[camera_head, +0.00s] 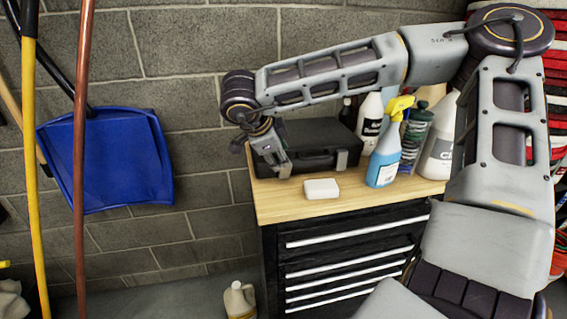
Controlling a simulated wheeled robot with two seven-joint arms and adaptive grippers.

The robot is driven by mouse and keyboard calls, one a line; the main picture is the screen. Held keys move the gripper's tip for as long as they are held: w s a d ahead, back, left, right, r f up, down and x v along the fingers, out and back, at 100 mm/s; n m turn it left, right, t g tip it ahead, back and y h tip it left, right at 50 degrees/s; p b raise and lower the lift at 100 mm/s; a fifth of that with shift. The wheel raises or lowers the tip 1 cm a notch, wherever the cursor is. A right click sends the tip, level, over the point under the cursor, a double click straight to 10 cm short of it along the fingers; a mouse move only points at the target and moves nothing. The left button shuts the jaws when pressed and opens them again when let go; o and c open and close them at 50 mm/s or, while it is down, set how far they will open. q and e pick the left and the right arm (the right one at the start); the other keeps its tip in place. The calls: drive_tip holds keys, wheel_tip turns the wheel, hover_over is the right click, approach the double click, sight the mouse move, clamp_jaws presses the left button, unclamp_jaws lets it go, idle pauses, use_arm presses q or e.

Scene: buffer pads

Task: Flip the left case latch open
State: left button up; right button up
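A dark grey case (322,138) lies closed on the wooden top of the tool cabinet, its handle facing the front. A latch (342,160) shows at the right of its front. The left latch is hidden or blends with my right gripper (271,160), which points down at the case's left front corner. Contact with the latch cannot be told. The fingers are small and overlap, so their opening is unclear. My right arm reaches in from the right across the cabinet. My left gripper is not in view.
A white block (321,189) lies in front of the case. A blue spray bottle (384,158) and other bottles stand right of it, under my arm. The wooden top (285,207) has free room at its front left. A blue dustpan (108,160) and poles are at left.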

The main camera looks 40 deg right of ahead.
sight(284, 170)
drive_tip(key=shift+x, duration=2.4)
drive_tip(key=shift+c, duration=0.2)
clamp_jaws()
